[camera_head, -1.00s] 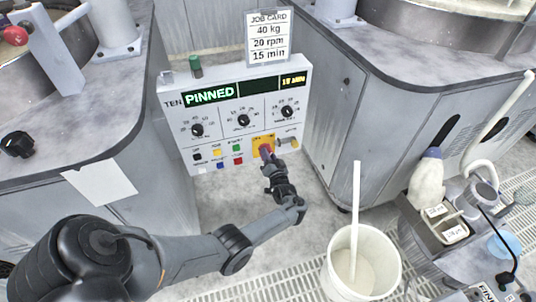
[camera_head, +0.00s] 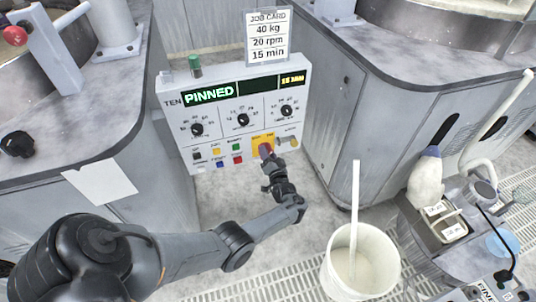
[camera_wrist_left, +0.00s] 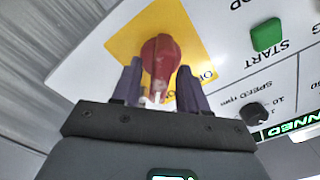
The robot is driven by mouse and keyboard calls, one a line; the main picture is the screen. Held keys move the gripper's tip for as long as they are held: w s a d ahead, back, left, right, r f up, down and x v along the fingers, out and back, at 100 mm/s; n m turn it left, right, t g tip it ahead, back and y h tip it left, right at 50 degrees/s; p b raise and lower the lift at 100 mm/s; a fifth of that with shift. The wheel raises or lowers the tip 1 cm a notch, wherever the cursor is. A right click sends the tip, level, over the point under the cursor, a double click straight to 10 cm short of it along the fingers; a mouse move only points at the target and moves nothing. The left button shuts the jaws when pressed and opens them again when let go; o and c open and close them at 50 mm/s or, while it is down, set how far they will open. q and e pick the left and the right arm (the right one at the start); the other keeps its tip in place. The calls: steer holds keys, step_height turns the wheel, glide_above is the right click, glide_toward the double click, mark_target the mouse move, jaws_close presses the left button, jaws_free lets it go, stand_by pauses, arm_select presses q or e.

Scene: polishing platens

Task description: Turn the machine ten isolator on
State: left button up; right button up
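The machine ten control panel (camera_head: 215,150) is marked TEN, and its green display reads PINNED. The isolator is a red rotary handle (camera_wrist_left: 160,55) on a yellow plate (camera_wrist_left: 130,38), low on the panel's right side. In the head view the yellow plate (camera_head: 257,140) is partly covered by my left gripper (camera_head: 266,157). In the left wrist view the purple fingers of my left gripper (camera_wrist_left: 160,85) stand on either side of the red handle, with narrow gaps showing beside its lower end. The handle's pointing direction against the plate's labels is hard to read. My right gripper is not in view.
A job card (camera_head: 268,38) stands above the panel. A white bucket (camera_head: 381,268) with a stick stands on the floor right of my arm. Grey machine cabinets flank the panel.

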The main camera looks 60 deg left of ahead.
arm_select(q)
steer(key=shift+d, duration=0.1)
steer(key=p+v, duration=0.3)
steer(key=v, duration=0.7)
steer(key=shift+d, duration=0.3)
steer(key=shift+s, duration=0.15)
